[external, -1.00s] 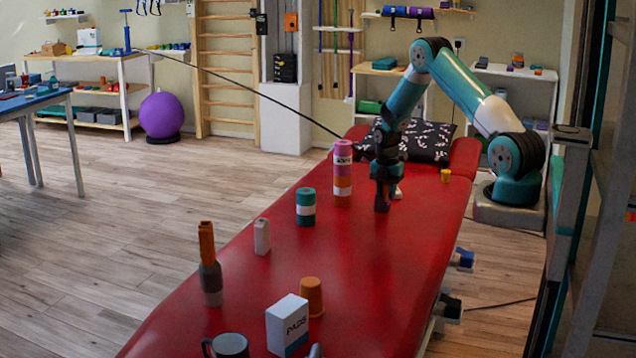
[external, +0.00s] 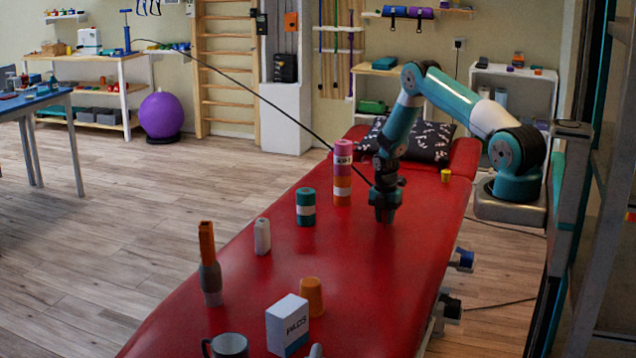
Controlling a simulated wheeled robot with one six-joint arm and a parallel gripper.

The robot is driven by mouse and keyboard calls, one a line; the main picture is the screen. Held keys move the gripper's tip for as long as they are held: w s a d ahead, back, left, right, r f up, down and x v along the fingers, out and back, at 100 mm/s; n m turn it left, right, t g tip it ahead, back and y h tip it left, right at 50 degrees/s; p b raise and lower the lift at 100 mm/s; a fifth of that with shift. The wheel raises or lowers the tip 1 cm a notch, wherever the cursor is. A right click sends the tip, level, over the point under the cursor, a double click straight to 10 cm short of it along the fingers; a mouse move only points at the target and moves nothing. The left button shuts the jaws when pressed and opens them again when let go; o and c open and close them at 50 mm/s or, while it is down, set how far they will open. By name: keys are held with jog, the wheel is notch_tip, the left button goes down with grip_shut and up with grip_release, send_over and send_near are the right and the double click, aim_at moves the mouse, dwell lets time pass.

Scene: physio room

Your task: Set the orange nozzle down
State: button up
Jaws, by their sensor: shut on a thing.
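My gripper (external: 384,216) points down, low over the red treatment table (external: 385,285), right of the stacked rolls. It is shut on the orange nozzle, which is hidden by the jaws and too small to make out. A thin black hose (external: 258,93) runs from the blue pump (external: 127,38) on the back left shelf to my gripper. I cannot tell whether the held thing touches the table.
Stacked pink and orange rolls (external: 343,172) and a teal roll (external: 305,207) stand left of my gripper. An orange cup (external: 311,296), a PADS box (external: 287,326), a mug (external: 229,345) and an orange-topped bottle (external: 209,270) stand nearer.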

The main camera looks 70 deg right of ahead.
jog(key=o, duration=1)
jog(key=shift+c, duration=0.2)
notch_tip(320, 180, up, 17)
jog(key=b, duration=0.3)
jog(key=w+a+r+m+t, duration=0.1)
jog(key=a+r, duration=0.3)
jog(key=a, duration=0.4)
jog(key=w+a+r+m, duration=0.1)
jog(key=a+r, duration=0.3)
jog(key=a, duration=0.3)
jog(key=s+a+r+m+y, duration=0.1)
jog(key=s+a+r, duration=0.1)
jog(key=s+a, duration=0.2)
jog(key=s+a+r+m+y, duration=0.1)
jog(key=s+a, duration=0.4)
jog(key=a, duration=0.6)
jog(key=s+a+r+m+y, duration=0.1)
jog(key=s+a+r+m, duration=0.2)
jog(key=a, duration=0.5)
notch_tip(320, 180, up, 2)
jog(key=shift+s+a+r, duration=0.15)
jog(key=shift+s+r, duration=0.05)
jog(key=shift+s, duration=0.6)
jog(key=shift+o, duration=0.4)
jog(key=s+a+r+m+y, duration=0.1)
jog(key=s+a, duration=0.3)
jog(key=s, duration=0.5)
jog(key=shift+a+m+g, duration=0.3)
jog(key=shift+a+m, duration=0.05)
jog(key=shift+m, duration=0.55)
